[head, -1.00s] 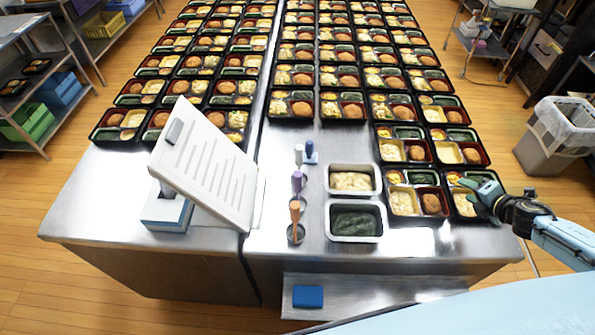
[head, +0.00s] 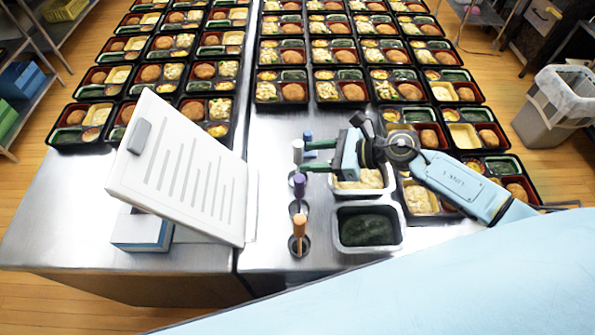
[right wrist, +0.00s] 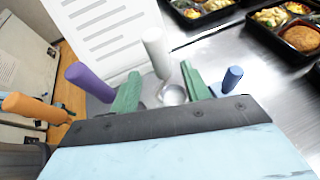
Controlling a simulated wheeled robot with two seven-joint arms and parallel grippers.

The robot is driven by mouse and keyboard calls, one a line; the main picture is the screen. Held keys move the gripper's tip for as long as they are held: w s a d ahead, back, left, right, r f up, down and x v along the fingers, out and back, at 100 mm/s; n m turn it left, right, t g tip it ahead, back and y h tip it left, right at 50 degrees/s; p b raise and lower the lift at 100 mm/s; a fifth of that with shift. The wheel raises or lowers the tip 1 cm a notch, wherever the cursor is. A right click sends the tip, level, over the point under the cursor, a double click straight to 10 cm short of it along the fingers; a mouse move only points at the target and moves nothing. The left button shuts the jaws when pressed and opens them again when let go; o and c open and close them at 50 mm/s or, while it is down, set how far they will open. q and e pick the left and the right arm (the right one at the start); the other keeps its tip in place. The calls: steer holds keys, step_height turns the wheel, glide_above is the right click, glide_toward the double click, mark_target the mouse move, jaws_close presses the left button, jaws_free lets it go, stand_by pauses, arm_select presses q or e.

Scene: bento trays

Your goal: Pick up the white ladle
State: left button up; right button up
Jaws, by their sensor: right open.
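My right gripper (head: 310,155) is open and reaches left over the metal pans. Its green fingers (right wrist: 160,82) point at the white ladle, one on each side of the handle in the wrist view. A gap to the handle seems to remain; contact cannot be told. My left gripper is not in view.
Close by stand purple (head: 299,185), orange (head: 299,228) and blue (head: 308,139) handled utensils. A white sheet board (head: 185,165) leans at left. A pan of green food (head: 340,246) sits in front. Bento trays (head: 66,138) fill the back.

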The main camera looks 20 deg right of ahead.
mark_target(294, 157)
steer(key=p+x, duration=0.1)
steer(key=x, duration=0.4)
steer(key=shift+w+a+f, duration=0.15)
steer(key=shift+w, duration=0.05)
steer(key=shift+w+a+f, duration=0.1)
steer(key=shift+w+a, duration=0.05)
steer(key=shift+a, duration=0.1)
steer(key=shift+f, duration=0.1)
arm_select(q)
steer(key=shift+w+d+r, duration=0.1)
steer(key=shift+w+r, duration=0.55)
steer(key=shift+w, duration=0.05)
arm_select(e)
jaws_close()
